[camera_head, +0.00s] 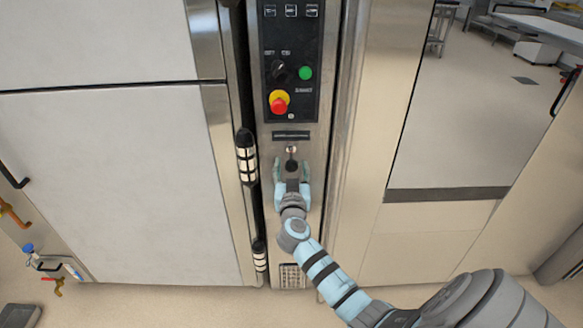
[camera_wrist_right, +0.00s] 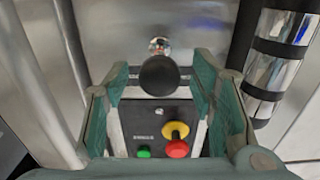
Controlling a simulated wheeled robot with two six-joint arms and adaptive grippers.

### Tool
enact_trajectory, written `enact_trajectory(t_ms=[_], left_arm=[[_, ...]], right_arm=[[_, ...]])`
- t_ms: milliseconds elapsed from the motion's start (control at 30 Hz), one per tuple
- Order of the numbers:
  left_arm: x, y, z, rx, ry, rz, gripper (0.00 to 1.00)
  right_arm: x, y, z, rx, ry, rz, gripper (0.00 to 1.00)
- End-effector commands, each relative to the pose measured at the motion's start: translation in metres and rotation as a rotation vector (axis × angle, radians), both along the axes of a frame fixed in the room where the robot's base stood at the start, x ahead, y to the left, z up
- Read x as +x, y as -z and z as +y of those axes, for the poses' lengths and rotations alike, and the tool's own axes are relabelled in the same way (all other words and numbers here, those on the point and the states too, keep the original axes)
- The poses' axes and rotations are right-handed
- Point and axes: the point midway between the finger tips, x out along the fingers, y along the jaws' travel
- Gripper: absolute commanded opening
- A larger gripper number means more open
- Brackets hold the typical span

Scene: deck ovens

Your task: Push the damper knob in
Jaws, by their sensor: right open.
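The damper knob (camera_head: 291,165) is a dark round knob on a shiny metal stem, standing out from the narrow steel panel below the black control panel. In the right wrist view the knob (camera_wrist_right: 159,75) shows as a black disc with the chrome stem behind it. My right gripper (camera_head: 291,166) is at the knob, its fingers open on either side. In the right wrist view the two fingers (camera_wrist_right: 160,80) stand apart with the knob between their tips, and gaps show on both sides. My left gripper is not in view.
Above the knob is a black control panel (camera_head: 292,60) with a red and yellow emergency stop (camera_head: 279,102) and a green button (camera_head: 305,73). A dark handle or hinge with bright bands (camera_head: 246,156) stands left of the gripper. A wide white door (camera_head: 110,190) is farther left.

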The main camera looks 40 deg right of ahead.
Motion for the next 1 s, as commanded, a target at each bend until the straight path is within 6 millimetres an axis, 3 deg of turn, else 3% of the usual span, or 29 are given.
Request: enact_trajectory(t_ms=[367, 700, 867, 1000], left_arm=[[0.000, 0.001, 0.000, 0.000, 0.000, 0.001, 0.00], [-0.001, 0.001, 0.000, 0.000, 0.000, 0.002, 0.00], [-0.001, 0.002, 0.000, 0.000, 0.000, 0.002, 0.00], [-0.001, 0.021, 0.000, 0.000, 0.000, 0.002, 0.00]], right_arm=[[0.009, 0.000, -0.007, 0.000, -0.001, 0.000, 0.51], [0.009, 0.000, -0.006, 0.000, -0.001, 0.000, 0.00], [0.009, 0.001, -0.007, 0.000, -0.001, 0.000, 0.00], [0.021, 0.004, -0.016, -0.003, -0.001, -0.003, 0.00]])
